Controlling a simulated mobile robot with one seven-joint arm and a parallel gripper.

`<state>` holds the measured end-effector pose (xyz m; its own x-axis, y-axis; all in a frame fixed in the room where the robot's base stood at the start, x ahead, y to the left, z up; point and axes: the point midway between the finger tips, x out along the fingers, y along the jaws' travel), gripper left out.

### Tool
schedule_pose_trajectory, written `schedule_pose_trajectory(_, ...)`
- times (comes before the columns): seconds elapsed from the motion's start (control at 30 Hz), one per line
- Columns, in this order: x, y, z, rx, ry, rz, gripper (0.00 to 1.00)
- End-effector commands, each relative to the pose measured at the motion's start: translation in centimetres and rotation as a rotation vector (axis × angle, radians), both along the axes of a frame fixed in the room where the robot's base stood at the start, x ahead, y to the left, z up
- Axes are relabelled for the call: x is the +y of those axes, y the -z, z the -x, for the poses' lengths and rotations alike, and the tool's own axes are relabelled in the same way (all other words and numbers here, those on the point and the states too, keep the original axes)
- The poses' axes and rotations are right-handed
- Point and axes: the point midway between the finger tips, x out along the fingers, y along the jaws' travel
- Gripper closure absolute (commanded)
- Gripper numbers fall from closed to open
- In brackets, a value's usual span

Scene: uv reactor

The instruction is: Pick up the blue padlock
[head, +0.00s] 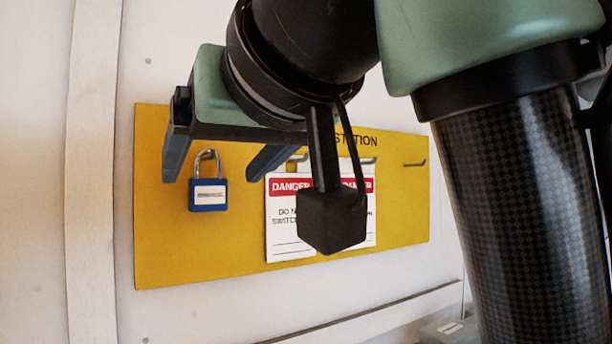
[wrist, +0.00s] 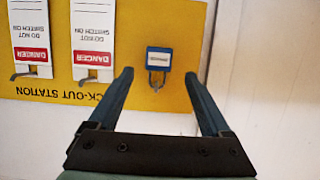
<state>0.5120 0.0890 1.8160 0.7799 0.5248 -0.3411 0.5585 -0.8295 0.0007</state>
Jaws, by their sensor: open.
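The blue padlock (head: 208,194) has a white label and a metal shackle. It hangs from a hook at the left of the yellow lock-out board (head: 160,255). In the wrist view the padlock (wrist: 158,62) appears upside down, beyond the fingertips and between their lines. My gripper (head: 215,172) is open and empty, in front of the board. In the head view its two fingers appear on either side of the padlock's shackle. In the wrist view the gripper (wrist: 158,75) has nothing between its fingers, and the padlock looks apart from both.
White and red danger tags (head: 290,225) hang on the board right of the padlock, partly hidden by my wrist. They show in the wrist view (wrist: 92,30) too. A bare hook (head: 415,163) is at the board's right. A vertical wall strip (head: 92,180) stands left of the board.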

Motion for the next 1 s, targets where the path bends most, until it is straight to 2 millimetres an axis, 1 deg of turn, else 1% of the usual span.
schedule_pose_trajectory(0.03,0.2,-0.2,-0.6,0.005,0.0,0.0,0.18)
schedule_pose_trajectory(0.2,1.3,0.7,-2.3,0.006,-0.001,0.001,0.18)
schedule_pose_trajectory(0.3,1.7,1.1,-2.9,0.003,0.001,0.0,0.18)
schedule_pose_trajectory(0.57,1.9,1.4,-3.1,0.001,0.0,0.001,0.18)
schedule_pose_trajectory(0.67,1.9,1.4,-3.1,0.001,0.0,0.001,0.34)
schedule_pose_trajectory(0.7,1.9,1.4,-3.1,0.001,0.0,0.001,0.41)
schedule_pose_trajectory(0.77,1.8,1.4,-3.1,0.001,0.0,0.001,0.52)
schedule_pose_trajectory(0.8,1.8,1.4,-3.1,0.001,0.0,0.001,0.59)
schedule_pose_trajectory(0.97,1.8,1.4,-3.1,0.001,0.0,0.001,0.88)
schedule_pose_trajectory(1.0,1.8,1.4,-3.1,0.001,0.0,0.001,0.95)
